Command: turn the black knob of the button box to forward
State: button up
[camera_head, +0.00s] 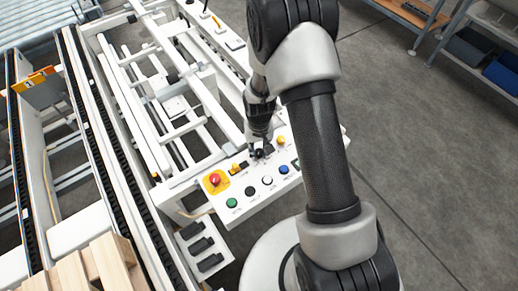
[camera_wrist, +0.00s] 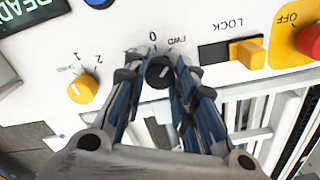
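The black knob (camera_wrist: 159,72) sits on the white panel of the button box (camera_head: 247,204). In the wrist view the "0" mark is just above the knob and the "FWD" mark is above it to the right. The knob's pointer is too unclear to read. My gripper (camera_wrist: 158,76) has one finger on each side of the knob, and the fingertips are drawn in to about its width. It looks shut on the knob. In the head view my gripper (camera_head: 260,151) is at the far row of the panel, and the fingers largely hide the knob there.
A yellow selector marked 1 and 2 (camera_wrist: 82,89) and a yellow LOCK lever (camera_wrist: 247,53) flank the knob. The red button (camera_head: 215,179) is at the panel's left. Green (camera_head: 232,203), white (camera_head: 267,180) and blue (camera_head: 284,169) buttons line the near row. A conveyor frame (camera_head: 185,128) stands behind.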

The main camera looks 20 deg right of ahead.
jog(key=o, duration=0.4)
notch_tip(320, 180, up, 12)
jog(key=shift+r, duration=0.1)
dwell(0.6)
notch_tip(320, 180, up, 8)
jog(key=f+t, duration=0.1)
send_over(259, 152)
jog(key=s, duration=0.2)
jog(key=s+r+n+t, duration=0.1)
jog(key=s+r, duration=0.5)
jog(key=r, duration=0.4)
jog(key=s+r+t, duration=0.1)
jog(key=s+r, duration=0.1)
jog(key=s, duration=0.2)
jog(key=s+r, duration=0.2)
jog(key=s, duration=0.3)
jog(key=s+r+t, duration=0.1)
jog(key=s+r, duration=0.1)
jog(key=s, duration=0.2)
jog(key=shift+s+r+n+t, duration=0.25)
jog(key=shift+n+t, duration=0.05)
jog(key=shift+n, duration=0.1)
